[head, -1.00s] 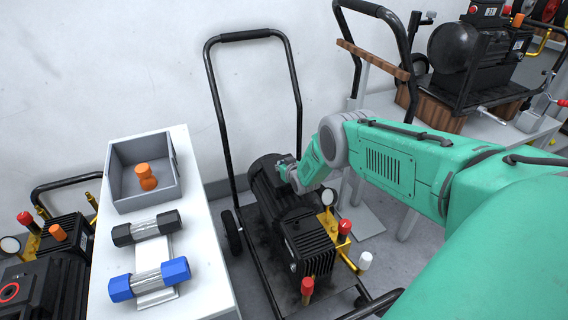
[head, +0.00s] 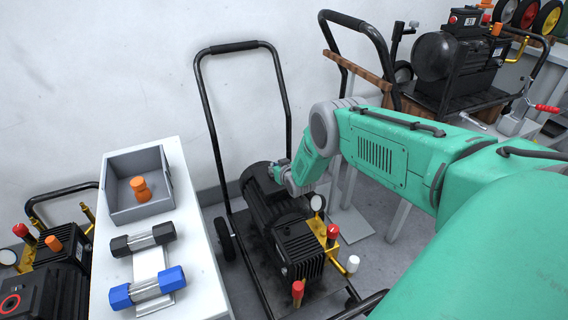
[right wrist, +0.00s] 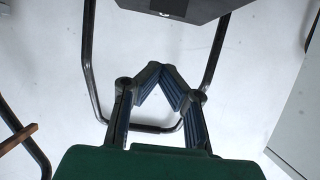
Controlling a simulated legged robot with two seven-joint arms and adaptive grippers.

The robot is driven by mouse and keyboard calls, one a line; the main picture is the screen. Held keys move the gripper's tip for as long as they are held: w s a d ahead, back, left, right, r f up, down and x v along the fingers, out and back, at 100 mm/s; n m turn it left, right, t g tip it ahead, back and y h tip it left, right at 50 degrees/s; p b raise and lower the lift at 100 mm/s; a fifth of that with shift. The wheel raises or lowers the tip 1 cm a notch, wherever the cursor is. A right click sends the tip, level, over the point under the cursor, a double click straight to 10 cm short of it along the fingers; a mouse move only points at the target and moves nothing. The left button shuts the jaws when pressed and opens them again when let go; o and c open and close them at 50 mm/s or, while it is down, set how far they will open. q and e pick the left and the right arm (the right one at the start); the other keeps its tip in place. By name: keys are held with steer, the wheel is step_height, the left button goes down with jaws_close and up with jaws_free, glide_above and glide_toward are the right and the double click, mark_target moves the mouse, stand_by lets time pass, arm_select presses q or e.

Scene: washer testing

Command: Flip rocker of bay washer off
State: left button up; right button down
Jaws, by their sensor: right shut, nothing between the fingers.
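A black washer (head: 300,247) stands on a cart with a tall looped handle in the middle of the head view, probably the bay washer. Its motor housing is dark, with a brass fitting, red and white knobs and a gauge at its right side. No rocker can be made out; my right gripper and forearm cover part of the washer. My right gripper (head: 277,172) is over the far end of the motor. In the right wrist view its fingertips (right wrist: 161,75) meet, with nothing between them. A dark box-like part (right wrist: 180,8) shows beyond them at the top. My left gripper is not in view.
A white table (head: 190,239) at left holds a grey bin (head: 112,191) with an orange piece, plus black-ended and blue-ended cylinders. Another machine (head: 55,265) stands at far left. A further machine (head: 462,65) sits on a bench at back right. A white wall is behind.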

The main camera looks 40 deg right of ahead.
arm_select(q)
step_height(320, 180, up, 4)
steer(key=p, duration=0.2)
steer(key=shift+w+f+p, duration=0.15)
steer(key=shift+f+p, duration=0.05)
steer(key=shift+p, duration=0.2)
arm_select(e)
steer(key=r+v, duration=0.1)
steer(key=v, duration=0.6)
steer(key=shift+r, duration=0.45)
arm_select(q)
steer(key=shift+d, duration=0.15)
arm_select(e)
steer(key=shift+d, duration=0.1)
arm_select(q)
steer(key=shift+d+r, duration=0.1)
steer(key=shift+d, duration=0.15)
arm_select(e)
steer(key=shift+d+f, duration=0.2)
steer(key=shift+d, duration=0.05)
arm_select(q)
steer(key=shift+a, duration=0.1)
arm_select(e)
steer(key=shift+a+r, duration=0.1)
steer(key=shift+a, duration=0.1)
